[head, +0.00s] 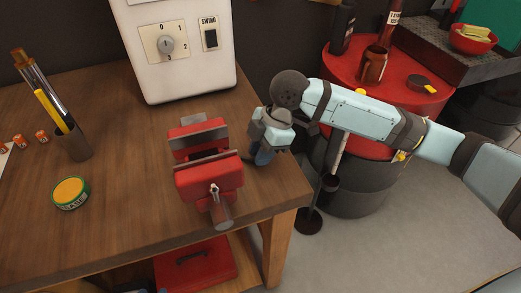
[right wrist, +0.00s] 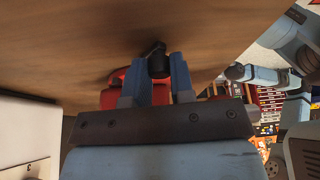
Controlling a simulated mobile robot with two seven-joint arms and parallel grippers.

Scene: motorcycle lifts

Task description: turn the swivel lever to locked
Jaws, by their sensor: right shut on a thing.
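The red bench vise (head: 208,178) stands near the front right corner of the wooden workbench, with its jaws apart and its handle toward the front. My right gripper (head: 262,150) is low beside the right side of the vise, pointing down. In the right wrist view, its two fingers (right wrist: 159,80) are shut on the dark knob end of the swivel lever (right wrist: 157,60), close to the wood. In the head view the gripper hides the lever, so I cannot tell its angle there. My left gripper is in neither view.
A white machine (head: 180,75) with a dial and a SWING switch stands behind the vise. A pen cup (head: 73,145) and a round tin (head: 71,193) sit on the left of the workbench (head: 125,150). A red-topped drum (head: 345,60) with items stands behind my right arm.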

